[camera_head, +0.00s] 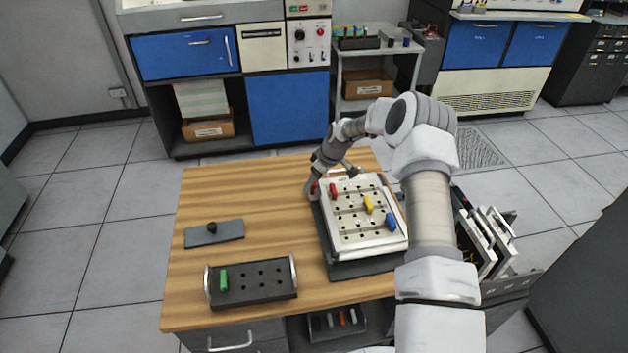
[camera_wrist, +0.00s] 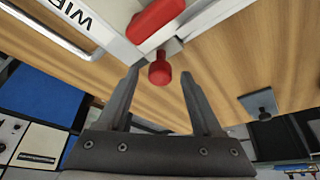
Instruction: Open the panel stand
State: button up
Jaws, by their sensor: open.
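The panel stand (camera_head: 345,237) is on the right part of the wooden table, a white pegboard panel on a dark base. Red, yellow and blue pegs sit in its holes. In the wrist view its white edge (camera_wrist: 110,40) carries part of the word "WIRE" and a metal handle. A small red knob (camera_wrist: 159,73) sticks out at that edge, beside a larger red piece (camera_wrist: 154,18). My gripper (camera_head: 313,190) is at the panel's far left corner. Its fingers (camera_wrist: 158,78) are open, one on each side of the red knob, with gaps showing.
A dark tray (camera_head: 262,295) with a green peg and a grey plate with a black knob (camera_head: 212,230) lie on the left of the table. A rack of panels (camera_head: 485,235) stands right of the table. The table's far left is clear.

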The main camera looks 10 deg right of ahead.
jog(key=shift+c, duration=0.4)
grip_shut()
dwell(1.1)
